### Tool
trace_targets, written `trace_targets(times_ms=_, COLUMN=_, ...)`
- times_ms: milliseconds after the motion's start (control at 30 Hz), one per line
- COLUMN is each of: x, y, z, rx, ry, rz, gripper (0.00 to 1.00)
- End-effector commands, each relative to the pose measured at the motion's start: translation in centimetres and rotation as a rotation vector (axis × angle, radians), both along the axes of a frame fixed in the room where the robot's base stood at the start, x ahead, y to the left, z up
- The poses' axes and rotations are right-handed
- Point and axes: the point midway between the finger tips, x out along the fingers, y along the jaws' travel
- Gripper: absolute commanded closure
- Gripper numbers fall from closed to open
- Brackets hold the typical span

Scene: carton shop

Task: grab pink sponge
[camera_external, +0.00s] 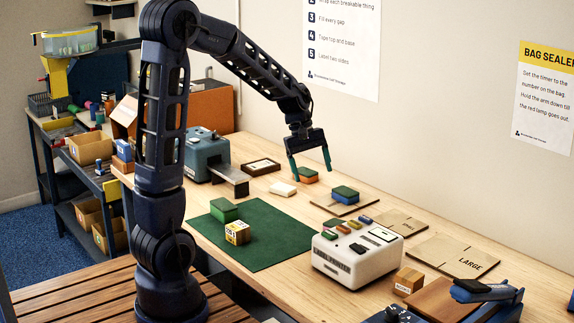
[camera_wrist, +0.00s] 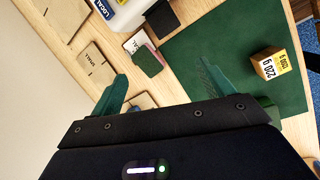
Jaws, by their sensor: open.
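A green block (camera_external: 224,211) lies on the green mat (camera_external: 265,250).
A white label printer (camera_external: 345,268) stands at the front right of the mat. A yellow-labelled box (camera_external: 237,233) sits on the mat. Flat cartons (camera_external: 455,256) lie at right. A blue-grey machine (camera_external: 205,153) stands at left. The mat's right part is clear.

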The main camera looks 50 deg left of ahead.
Motion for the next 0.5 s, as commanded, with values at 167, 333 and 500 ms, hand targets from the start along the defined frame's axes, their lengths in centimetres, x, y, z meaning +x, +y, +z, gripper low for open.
trace_targets(times_ms=167, x=3.7, y=1.3, z=-3.9, rx=-0.051, ry=0.088, rz=0.168, gripper=0.2)
trace_targets(times_ms=333, x=6.6, y=2.3, z=-7.5, rx=-0.091, ry=0.164, rz=0.319, gripper=0.2)
trace_targets(times_ms=500, x=8.3, y=3.1, z=-10.1, rx=-0.115, ry=0.215, rz=0.421, gripper=0.2)
